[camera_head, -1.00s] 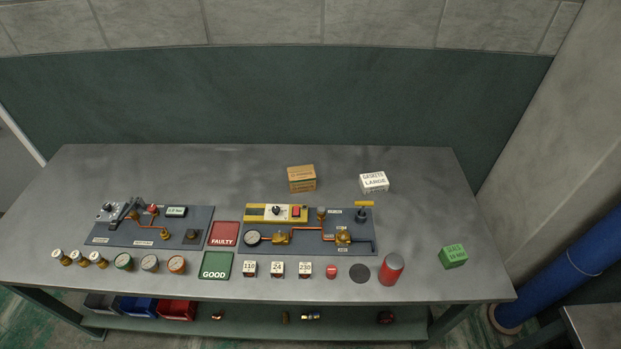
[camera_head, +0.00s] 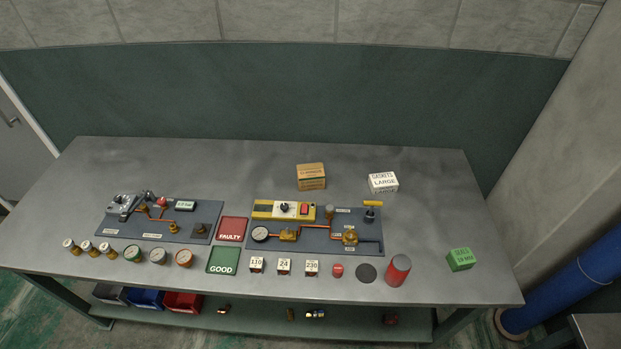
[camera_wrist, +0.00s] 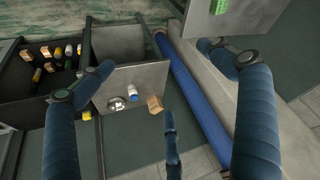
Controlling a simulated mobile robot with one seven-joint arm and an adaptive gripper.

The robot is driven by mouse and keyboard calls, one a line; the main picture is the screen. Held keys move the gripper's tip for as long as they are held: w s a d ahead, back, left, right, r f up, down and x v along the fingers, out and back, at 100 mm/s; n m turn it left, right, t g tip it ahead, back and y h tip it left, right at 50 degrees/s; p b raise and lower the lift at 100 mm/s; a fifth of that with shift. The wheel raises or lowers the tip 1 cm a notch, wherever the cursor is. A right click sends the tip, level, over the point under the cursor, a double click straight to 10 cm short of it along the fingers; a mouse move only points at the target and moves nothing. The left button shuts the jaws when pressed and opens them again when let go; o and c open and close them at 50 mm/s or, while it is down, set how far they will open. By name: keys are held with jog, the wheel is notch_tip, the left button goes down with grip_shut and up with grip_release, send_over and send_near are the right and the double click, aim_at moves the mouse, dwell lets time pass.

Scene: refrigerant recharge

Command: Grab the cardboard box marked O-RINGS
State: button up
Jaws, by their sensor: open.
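A brown cardboard box (camera_head: 311,177) stands at the back of the grey workbench (camera_head: 220,165), right of its middle. Its print is too small to read. My gripper (camera_wrist: 154,57) shows only in the wrist view, with its dark blue fingers spread open and nothing between them. It is away from the brown box, which I cannot make out on the bench in that view. A small brown box (camera_wrist: 154,104) lies on a lower side table in the wrist view; I see no readable marking on it.
A white box marked GASKETS LARGE (camera_head: 383,182) stands right of the brown box. A green box (camera_head: 460,259) sits near the right edge. Valve panels (camera_head: 330,240), gauges and a red cylinder (camera_head: 398,270) fill the front. A blue pipe (camera_head: 570,285) stands right of the bench.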

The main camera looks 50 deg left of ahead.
dwell(0.3)
jog(key=w+a+r+n+g+y+b, duration=0.15)
jog(key=w+a+n, duration=0.35)
jog(key=w+a, duration=1.9)
jog(key=w+a+f+n+y, duration=0.15)
jog(key=a+f, duration=0.25)
jog(key=a, duration=0.8)
jog(key=w+a+f+n, duration=0.1)
jog(key=w+a+f, duration=0.2)
jog(key=a, duration=0.9)
jog(key=s+a+f+n, duration=0.1)
jog(key=s+a+f, duration=0.2)
jog(key=a+f, duration=0.3)
jog(key=s+a+f+n+g+b, duration=0.1)
jog(key=s+a+f, duration=0.3)
jog(key=a, duration=1.2)
jog(key=s+a+f+n, duration=0.2)
jog(key=s+a+f, duration=0.1)
jog(key=a+f, duration=0.6)
jog(key=shift+s+a+f+g+y, duration=0.15)
jog(key=shift+a+f+g+y, duration=0.2)
jog(key=shift+a, duration=0.6)
